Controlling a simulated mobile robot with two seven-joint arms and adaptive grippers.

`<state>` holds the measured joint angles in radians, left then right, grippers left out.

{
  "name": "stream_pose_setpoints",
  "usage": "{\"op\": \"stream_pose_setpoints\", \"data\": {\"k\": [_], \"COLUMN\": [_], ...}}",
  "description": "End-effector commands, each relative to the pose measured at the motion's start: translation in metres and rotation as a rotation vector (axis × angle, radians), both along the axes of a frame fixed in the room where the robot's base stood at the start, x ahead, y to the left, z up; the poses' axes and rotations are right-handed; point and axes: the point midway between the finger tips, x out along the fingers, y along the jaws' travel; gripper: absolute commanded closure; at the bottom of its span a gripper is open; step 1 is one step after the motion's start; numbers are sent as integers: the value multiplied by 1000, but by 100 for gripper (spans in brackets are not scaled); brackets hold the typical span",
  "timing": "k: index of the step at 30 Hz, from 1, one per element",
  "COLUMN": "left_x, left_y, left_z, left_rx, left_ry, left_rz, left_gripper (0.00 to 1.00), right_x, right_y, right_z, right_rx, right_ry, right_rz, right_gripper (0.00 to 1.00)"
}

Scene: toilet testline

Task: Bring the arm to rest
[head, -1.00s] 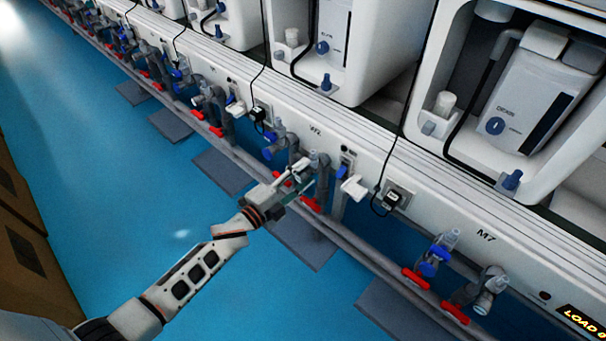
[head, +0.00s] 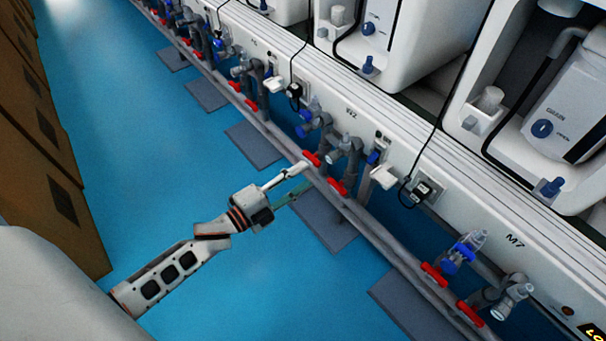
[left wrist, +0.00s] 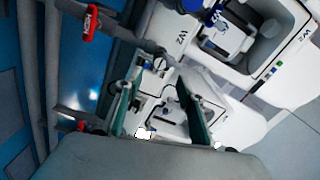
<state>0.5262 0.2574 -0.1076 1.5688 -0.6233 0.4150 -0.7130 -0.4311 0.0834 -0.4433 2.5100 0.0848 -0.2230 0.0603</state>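My left gripper (head: 299,180) shows in the middle of the head view, at the end of my pale arm with black panels. Its two fingers are spread apart and point up and right toward the pipes and red-handled valves. It looks apart from them, though its tips overlap the lower pipe in the picture. In the left wrist view the same gripper (left wrist: 158,86) has two green-edged fingers with a clear gap and nothing held between them. My right gripper is in neither view.
A long white test bench (head: 440,185) with toilet units runs diagonally along the right. Grey pipes with red handles (head: 336,187) and blue valves (head: 305,131) line its front. Brown boxes (head: 45,150) stand at the left. The blue floor (head: 160,150) between is clear, with grey mats beside the bench.

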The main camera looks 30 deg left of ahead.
Motion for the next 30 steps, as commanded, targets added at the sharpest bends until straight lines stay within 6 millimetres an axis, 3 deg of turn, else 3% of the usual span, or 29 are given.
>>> {"op": "stream_pose_setpoints", "data": {"k": [11, 14, 17, 21, 24, 30], "left_x": [0, -2, -11, -37, -63, -130], "left_y": [0, -1, -4, -8, -13, -25], "left_z": [1, 15, 44, 95, 121, 153], "left_rx": [-2, -26, -90, -232, -341, -559], "left_ry": [1, 7, 30, 98, 169, 346], "left_rz": [1, 11, 35, 87, 125, 207], "left_gripper": [61, 61, 61, 61, 61, 61], "right_x": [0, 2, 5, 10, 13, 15], "right_y": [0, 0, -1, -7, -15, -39], "right_z": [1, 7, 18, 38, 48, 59], "right_rx": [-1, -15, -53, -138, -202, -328], "right_ry": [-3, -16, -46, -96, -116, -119], "right_rz": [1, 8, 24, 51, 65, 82], "right_gripper": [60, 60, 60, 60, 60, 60]}}
